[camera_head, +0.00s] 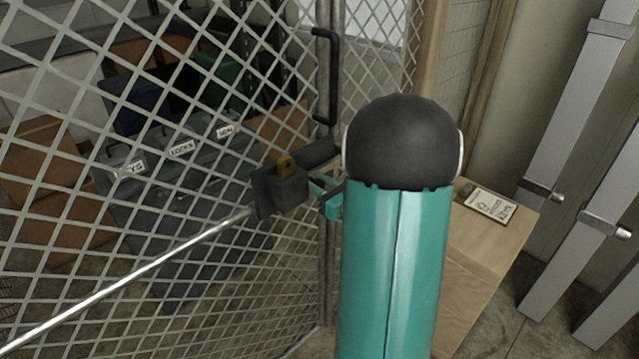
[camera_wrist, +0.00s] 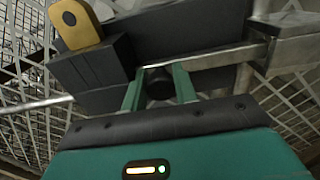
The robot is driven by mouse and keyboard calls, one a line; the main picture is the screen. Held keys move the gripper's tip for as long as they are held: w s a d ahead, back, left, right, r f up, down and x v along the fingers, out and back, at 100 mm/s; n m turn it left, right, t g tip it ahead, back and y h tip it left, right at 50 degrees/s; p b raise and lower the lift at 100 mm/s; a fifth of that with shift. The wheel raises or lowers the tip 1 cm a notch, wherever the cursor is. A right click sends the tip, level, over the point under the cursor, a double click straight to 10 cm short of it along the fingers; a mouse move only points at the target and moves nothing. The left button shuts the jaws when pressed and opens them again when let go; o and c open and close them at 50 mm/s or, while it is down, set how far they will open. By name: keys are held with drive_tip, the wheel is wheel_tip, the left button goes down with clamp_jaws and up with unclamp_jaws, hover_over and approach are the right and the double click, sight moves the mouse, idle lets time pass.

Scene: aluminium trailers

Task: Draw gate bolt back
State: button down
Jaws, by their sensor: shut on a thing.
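The mesh gate (camera_head: 150,215) fills the left of the head view. My gripper (camera_head: 327,195) is right of the housing, partly hidden by my teal arm. In the wrist view, the teal fingers of my gripper (camera_wrist: 158,84) stand either side of a dark round bolt knob (camera_wrist: 160,90), shut on it. A metal bar (camera_wrist: 210,60) runs just behind the fingers.
A shiny rod (camera_head: 130,275) slopes down left from the housing. A black pull handle (camera_head: 332,75) is above the bolt. Behind the mesh are labelled grey bins (camera_head: 180,185) and cardboard boxes (camera_head: 40,150). A wooden cabinet (camera_head: 490,240) and metal posts (camera_head: 570,120) stand at right.

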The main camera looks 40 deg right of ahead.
drive_tip(key=shift+d, duration=0.2)
drive_tip(key=c, duration=1.1)
unclamp_jaws()
drive_tip(key=shift+d, duration=0.1)
